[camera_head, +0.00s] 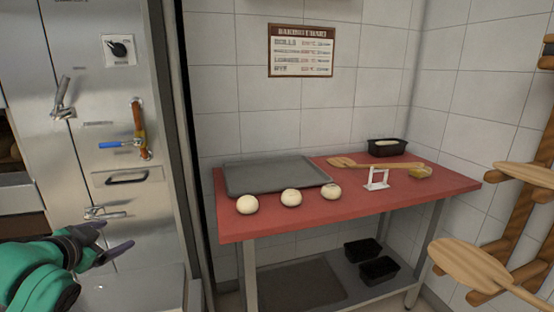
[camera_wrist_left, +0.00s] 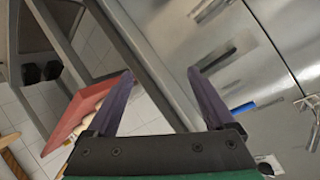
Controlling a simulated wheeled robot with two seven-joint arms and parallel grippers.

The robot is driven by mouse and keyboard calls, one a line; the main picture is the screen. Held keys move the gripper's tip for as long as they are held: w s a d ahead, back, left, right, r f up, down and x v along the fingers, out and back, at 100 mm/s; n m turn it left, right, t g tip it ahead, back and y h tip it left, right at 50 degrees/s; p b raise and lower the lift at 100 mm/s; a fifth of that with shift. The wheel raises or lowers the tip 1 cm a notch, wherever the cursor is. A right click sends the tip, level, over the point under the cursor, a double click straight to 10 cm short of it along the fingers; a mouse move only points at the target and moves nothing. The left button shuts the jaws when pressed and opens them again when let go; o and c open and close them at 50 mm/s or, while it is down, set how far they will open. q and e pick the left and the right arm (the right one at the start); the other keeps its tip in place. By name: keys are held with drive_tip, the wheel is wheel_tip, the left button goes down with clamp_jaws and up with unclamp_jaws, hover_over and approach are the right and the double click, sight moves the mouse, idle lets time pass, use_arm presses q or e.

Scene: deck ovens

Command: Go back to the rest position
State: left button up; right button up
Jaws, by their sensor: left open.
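My left gripper (camera_head: 116,241) comes in at the lower left of the head view, in front of the steel oven (camera_head: 100,190). Its fingers are spread and nothing is between them. In the left wrist view the two purple fingers (camera_wrist_left: 162,92) also stand apart and empty, with the oven's edge behind them. My right gripper shows in neither view.
A red-topped table (camera_head: 400,197) stands right of the oven. It bears a grey tray (camera_head: 275,176), three dough balls (camera_head: 291,198), a wooden peel (camera_head: 375,163), a white stand (camera_head: 376,180) and a black pan (camera_head: 387,148). Wooden peels (camera_head: 465,262) hang at the right.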

use_arm(q)
drive_tip(key=s+d+f+n+g, duration=0.1)
drive_tip(key=s+d+f+g, duration=0.25)
drive_tip(key=f, duration=0.55)
drive_tip(key=s+d+f+n+g, duration=0.15)
drive_tip(key=s+d+f, duration=0.35)
drive_tip(key=f, duration=0.5)
drive_tip(key=s+d+f+n+g+h, duration=0.1)
drive_tip(key=s+d+f+g, duration=0.1)
drive_tip(key=s+d+f, duration=0.3)
drive_tip(key=s+d+f+n+g+h, duration=0.1)
drive_tip(key=s+d+f+g, duration=0.2)
drive_tip(key=s, duration=0.5)
drive_tip(key=s+p+x, duration=0.1)
drive_tip(key=p+x, duration=0.2)
drive_tip(key=x, duration=0.6)
drive_tip(key=s+f+p, duration=0.4)
drive_tip(key=f, duration=0.5)
drive_tip(key=s+a+f+g+p, duration=0.1)
drive_tip(key=s+f, duration=0.3)
drive_tip(key=s, duration=0.4)
drive_tip(key=s+a+f+m+p, duration=0.1)
drive_tip(key=s+a+f+p, duration=0.1)
drive_tip(key=s+f, duration=0.3)
drive_tip(key=s+p, duration=0.1)
drive_tip(key=s, duration=0.1)
drive_tip(key=shift+s+a+g+y+p, duration=0.25)
drive_tip(key=shift+s+g+y+p, duration=0.05)
drive_tip(key=shift+s+g, duration=0.1)
